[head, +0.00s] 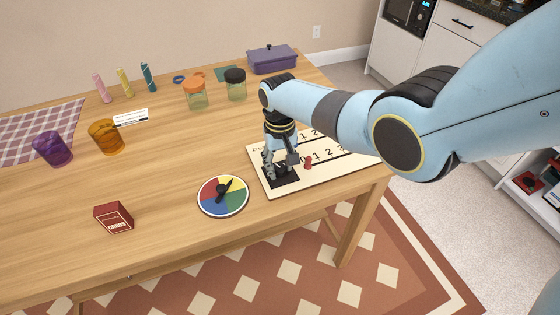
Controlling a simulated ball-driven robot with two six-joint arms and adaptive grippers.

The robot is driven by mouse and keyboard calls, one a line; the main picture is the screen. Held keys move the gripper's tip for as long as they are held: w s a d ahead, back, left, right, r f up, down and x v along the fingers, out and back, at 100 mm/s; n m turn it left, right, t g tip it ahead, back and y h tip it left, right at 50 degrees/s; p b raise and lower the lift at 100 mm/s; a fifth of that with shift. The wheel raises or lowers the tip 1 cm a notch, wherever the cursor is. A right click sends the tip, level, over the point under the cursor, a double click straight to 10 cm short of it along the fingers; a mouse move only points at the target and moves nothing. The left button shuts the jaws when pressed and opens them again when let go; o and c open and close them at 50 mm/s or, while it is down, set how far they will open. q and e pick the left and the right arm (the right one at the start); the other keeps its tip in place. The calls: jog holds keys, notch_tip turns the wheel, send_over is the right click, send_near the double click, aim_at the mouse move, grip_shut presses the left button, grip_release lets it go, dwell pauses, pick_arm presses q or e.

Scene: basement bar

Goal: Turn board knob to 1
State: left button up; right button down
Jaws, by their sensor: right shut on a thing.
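The cream board (334,179) with rows of printed numbers lies near the table's right front corner. A black square plate (288,181) sits at its left front part. My right gripper (279,173) points down over this plate and is shut on the board knob, which the fingers mostly hide. I cannot read which way the knob points. A small red piece (308,162) lies on the board just right of the gripper. My left gripper is not in view.
A coloured spinner disc (209,206) with a black arrow lies left of the board. A red card box (114,218), orange cup (106,136), purple cup (53,149), jars (196,95) and a purple lidded box (272,60) stand apart. The table's middle is clear.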

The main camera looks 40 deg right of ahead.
aim_at(279, 167)
jog(key=n+p, duration=0.1)
jog(key=n, duration=0.4)
jog(key=shift+n, duration=0.3)
jog(key=n, duration=0.5)
jog(key=shift+a+n, duration=0.1)
jog(key=shift+n, duration=0.6)
jog(key=c, duration=0.9)
grip_release()
jog(key=shift+c, duration=0.2)
jog(key=shift+r, duration=0.15)
notch_tip(279, 167, up, 12)
